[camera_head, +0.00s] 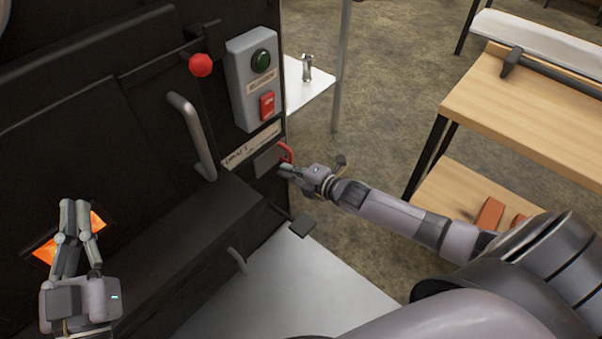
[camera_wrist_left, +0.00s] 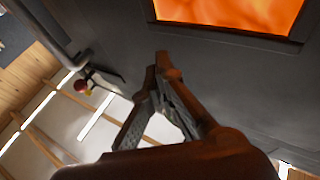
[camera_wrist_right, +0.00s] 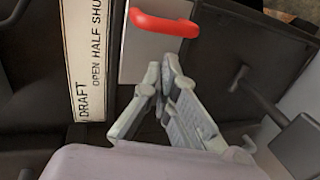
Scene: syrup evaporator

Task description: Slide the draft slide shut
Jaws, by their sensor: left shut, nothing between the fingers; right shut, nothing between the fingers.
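The draft slide is a grey plate (camera_head: 267,161) with a red handle (camera_head: 286,152) at its right end, low on the black evaporator front. In the right wrist view the plate (camera_wrist_right: 148,62) and red handle (camera_wrist_right: 165,24) lie just ahead of the fingertips. A white draft label (camera_wrist_right: 82,60) with "OPEN HALF SHUT" runs along the plate. My right gripper (camera_head: 284,172) is shut and empty, just below the handle; I cannot tell whether it touches the plate. My left gripper (camera_head: 75,207) is shut and empty, in front of the glowing orange window (camera_head: 47,250).
A grey box with a green button (camera_head: 261,61) and a red switch (camera_head: 267,105) is above the slide. A bar handle (camera_head: 193,137) and a red knob (camera_head: 201,65) are to the left. A wooden table (camera_head: 530,105) stands at right, with open floor between.

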